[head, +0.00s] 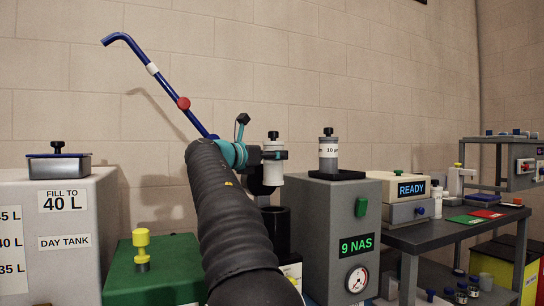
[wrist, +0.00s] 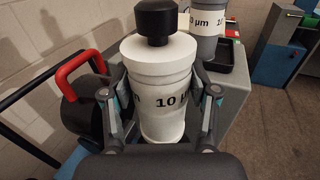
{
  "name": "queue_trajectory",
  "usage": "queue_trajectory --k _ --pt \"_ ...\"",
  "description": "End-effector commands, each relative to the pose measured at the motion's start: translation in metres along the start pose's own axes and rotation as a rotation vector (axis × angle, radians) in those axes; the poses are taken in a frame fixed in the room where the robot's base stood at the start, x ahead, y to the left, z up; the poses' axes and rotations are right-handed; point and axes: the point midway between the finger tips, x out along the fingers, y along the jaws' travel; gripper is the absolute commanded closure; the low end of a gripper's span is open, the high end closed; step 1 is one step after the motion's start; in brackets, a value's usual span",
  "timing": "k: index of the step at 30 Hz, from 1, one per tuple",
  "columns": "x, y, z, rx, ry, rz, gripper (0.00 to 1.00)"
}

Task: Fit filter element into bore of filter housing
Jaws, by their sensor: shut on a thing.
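My gripper (head: 274,155) is shut on the filter element (head: 272,180), a white cylinder with a black knob on top. In the wrist view the element (wrist: 164,95) stands upright between the fingers (wrist: 162,98) and is marked "10 µm". A dark open-topped cylinder (head: 278,232), which looks like the filter housing, stands below the element in the head view. A gap shows between them there. My arm hides part of the cylinder, and its bore cannot be seen. Whether the element is centred over it I cannot tell.
A grey cylinder with a white label (head: 328,158) stands in a black tray (head: 338,175) on the grey cabinet (head: 341,225), right of the element. A black body with a red handle (wrist: 85,68) is left of my gripper. A green box (head: 155,270) stands left.

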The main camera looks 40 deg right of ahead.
Motion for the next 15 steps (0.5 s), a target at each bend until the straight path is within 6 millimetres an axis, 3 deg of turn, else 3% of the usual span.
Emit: queue_trajectory --k 15 --pt "-0.002 0.0 -0.038 0.0 0.001 0.003 0.88"
